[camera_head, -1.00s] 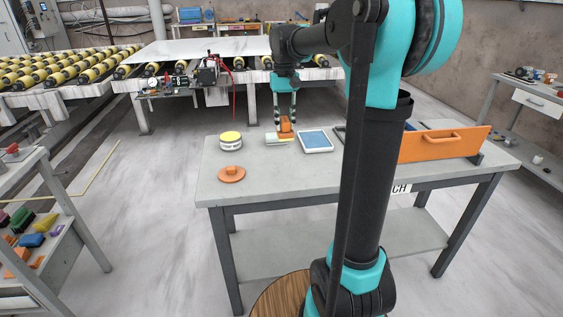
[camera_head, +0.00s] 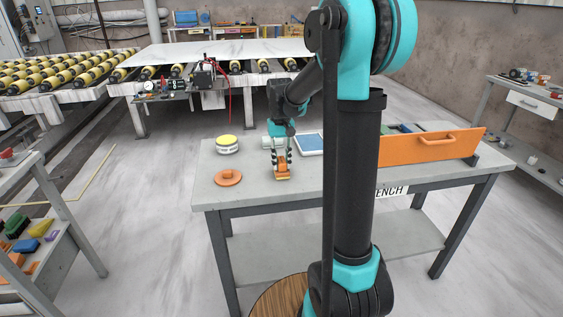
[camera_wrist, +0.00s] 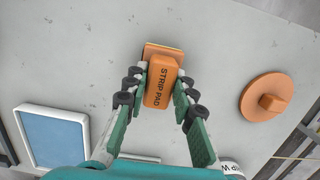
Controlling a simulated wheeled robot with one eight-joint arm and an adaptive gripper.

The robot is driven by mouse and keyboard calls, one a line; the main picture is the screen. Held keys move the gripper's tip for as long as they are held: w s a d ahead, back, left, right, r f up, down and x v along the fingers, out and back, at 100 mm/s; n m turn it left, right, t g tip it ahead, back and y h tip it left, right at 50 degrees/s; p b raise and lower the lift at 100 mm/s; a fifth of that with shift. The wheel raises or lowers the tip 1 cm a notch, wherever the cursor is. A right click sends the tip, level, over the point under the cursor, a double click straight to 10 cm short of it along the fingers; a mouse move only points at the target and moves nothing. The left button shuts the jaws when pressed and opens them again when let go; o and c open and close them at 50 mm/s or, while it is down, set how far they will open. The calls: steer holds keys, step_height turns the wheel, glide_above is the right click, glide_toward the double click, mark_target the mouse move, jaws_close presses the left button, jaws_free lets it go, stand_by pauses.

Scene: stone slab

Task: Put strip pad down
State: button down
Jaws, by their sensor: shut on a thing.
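The strip pad (camera_wrist: 160,86) is an orange block with "STRIP PAD" lettered on its grip and a flat base at one end. My gripper (camera_wrist: 160,84) is shut on it, with a finger on each side of the grip. In the head view the strip pad (camera_head: 282,171) is near the front part of the grey bench top (camera_head: 335,177), with my gripper (camera_head: 281,158) above it. I cannot tell whether its base touches the bench.
A round orange disc with a knob (camera_head: 228,178) lies left of the strip pad. A blue-faced tray (camera_head: 309,144) lies at the back. An orange panel with a handle (camera_head: 430,147) stands at the right. Bench around the pad is clear.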

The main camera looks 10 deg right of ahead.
mark_target(281, 158)
steer(key=shift+f, duration=0.1)
steer(key=c, duration=1.3)
jaws_free()
steer(key=shift+o, duration=0.2)
step_height(281, 158, up, 12)
steer(key=w, duration=0.1)
steer(key=s+d+f+t, duration=0.2)
steer(key=s+f, duration=0.8)
steer(key=s, duration=0.1)
steer(key=s+d+f+t, duration=0.2)
steer(key=s+f+t, duration=0.1)
steer(key=s+f, duration=0.7)
steer(key=shift+s+f+t, duration=0.3)
steer(key=shift+s+f, duration=0.1)
steer(key=shift+s, duration=0.55)
